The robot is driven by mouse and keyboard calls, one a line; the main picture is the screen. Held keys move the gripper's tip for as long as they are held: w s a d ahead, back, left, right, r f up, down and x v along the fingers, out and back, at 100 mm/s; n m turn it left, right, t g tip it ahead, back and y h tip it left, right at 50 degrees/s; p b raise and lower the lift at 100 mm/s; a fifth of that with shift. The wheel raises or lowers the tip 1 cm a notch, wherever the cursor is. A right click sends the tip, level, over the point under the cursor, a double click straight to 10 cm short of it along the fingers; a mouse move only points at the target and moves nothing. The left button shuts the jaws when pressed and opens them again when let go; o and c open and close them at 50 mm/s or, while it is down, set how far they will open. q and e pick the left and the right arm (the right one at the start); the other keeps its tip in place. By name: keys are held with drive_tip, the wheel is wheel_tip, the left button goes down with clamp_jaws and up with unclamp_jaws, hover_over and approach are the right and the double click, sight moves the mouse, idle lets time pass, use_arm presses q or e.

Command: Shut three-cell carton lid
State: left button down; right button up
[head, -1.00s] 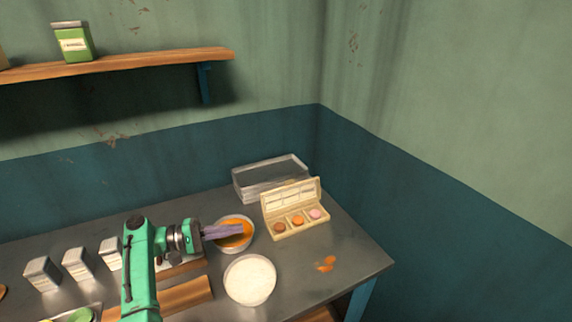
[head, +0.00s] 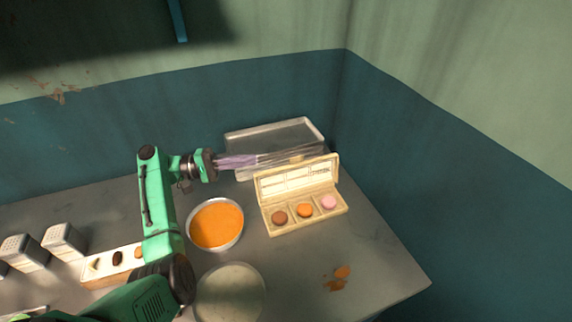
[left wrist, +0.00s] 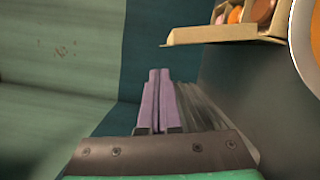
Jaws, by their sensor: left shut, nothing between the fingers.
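The three-cell carton (head: 304,222) stands at the right of the table with its lid (head: 297,175) raised and tilted back. Its cells hold a brown, an orange and a pink round sweet. My left gripper (head: 254,160), with purple fingers, is shut and empty. It appears just left of and behind the raised lid, over the clear tray. In the left wrist view the shut fingers (left wrist: 158,98) point away, and the carton (left wrist: 222,34) shows at the upper right, apart from them. My right gripper is not in view.
A clear tray (head: 235,136) stands behind the carton. A bowl of orange liquid (head: 215,224) is left of it, with a pale round bowl (head: 230,293) in front. Walls close the back and right.

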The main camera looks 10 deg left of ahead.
sight(298, 176)
use_arm(q)
drive_tip(key=x, duration=1)
drive_tip(key=shift+w+f, duration=0.2)
drive_tip(key=shift+f, duration=0.2)
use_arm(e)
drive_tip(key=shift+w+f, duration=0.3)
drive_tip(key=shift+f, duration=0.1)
use_arm(q)
drive_tip(key=shift+d, duration=0.1)
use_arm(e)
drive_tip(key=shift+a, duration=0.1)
